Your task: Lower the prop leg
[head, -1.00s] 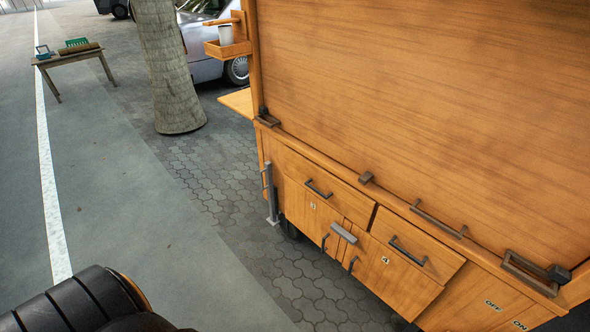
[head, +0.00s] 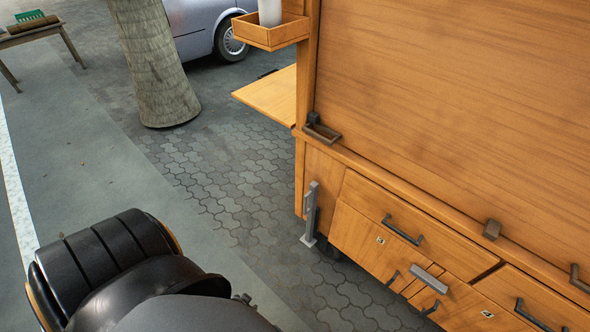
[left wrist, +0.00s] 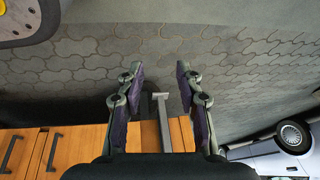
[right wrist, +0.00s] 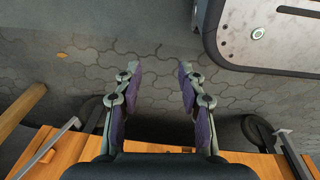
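The prop leg (head: 311,215) is a grey metal bar with a small flat foot. It stands upright at the near left corner of the wooden cart (head: 430,110), its foot close to the paving. In the left wrist view the leg (left wrist: 163,122) shows beyond and between the fingers, apart from them. My right gripper (right wrist: 160,76) is open and empty over paving, with grey metal bars (right wrist: 46,147) and (right wrist: 294,156) at the cart's edge on either side.
Drawers with dark handles (head: 403,231) line the cart's front. A side shelf (head: 270,95) and a small box with a white cup (head: 269,12) stick out on the left. A tree trunk (head: 152,65), a parked car (head: 205,28) and a table (head: 30,35) stand behind. Paving left of the cart is clear.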

